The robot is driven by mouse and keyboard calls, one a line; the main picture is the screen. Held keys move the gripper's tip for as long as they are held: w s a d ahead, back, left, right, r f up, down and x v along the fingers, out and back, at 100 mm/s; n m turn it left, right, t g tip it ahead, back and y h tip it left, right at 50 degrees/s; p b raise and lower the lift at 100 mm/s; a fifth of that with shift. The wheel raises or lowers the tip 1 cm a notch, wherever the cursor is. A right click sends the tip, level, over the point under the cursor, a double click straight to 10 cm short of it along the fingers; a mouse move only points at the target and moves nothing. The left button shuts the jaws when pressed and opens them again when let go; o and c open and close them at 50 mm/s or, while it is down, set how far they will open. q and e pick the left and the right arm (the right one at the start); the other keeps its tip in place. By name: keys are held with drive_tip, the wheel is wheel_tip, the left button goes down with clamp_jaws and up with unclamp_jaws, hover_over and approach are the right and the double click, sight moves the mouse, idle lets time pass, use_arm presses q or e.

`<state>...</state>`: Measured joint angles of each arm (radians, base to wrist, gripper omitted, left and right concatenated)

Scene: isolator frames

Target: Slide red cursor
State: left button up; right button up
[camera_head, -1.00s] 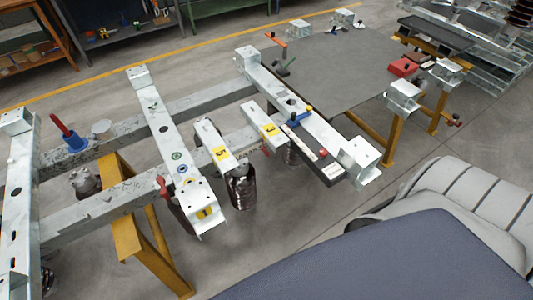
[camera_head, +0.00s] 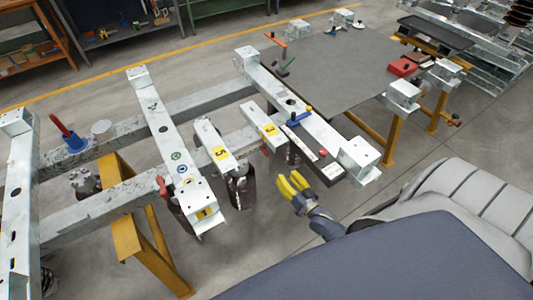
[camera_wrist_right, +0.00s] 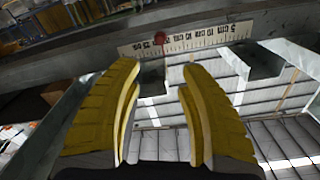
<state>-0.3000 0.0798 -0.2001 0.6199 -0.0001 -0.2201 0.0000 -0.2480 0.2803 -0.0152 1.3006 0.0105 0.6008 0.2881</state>
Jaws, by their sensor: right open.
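The red cursor (camera_head: 323,153) is a small red knob on a dark bar with a white scale (camera_head: 301,141), fixed along the side of a grey metal beam. In the right wrist view the red cursor (camera_wrist_right: 159,39) stands at the edge of the ruler (camera_wrist_right: 190,38), left of its middle, beyond my fingertips. My right gripper (camera_head: 291,181) has yellow fingers and is open and empty, in front of the bar and apart from it. Its two spread fingers (camera_wrist_right: 160,75) point toward the ruler in the wrist view. My left gripper is not in view.
A blue clamp (camera_head: 298,117) sits on the beam near the scale's far end. Shorter beams numbered 3 (camera_head: 268,130) and 5 (camera_head: 220,153) lie to the left. A grey table (camera_head: 345,75) stands behind. The floor in front of the bar is open.

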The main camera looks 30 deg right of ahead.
sight(268, 155)
drive_tip(key=w, duration=1.5)
drive_tip(key=shift+w, duration=0.3)
drive_tip(key=shift+o, duration=0.2)
clamp_jaws()
drive_tip(key=shift+a, duration=0.1)
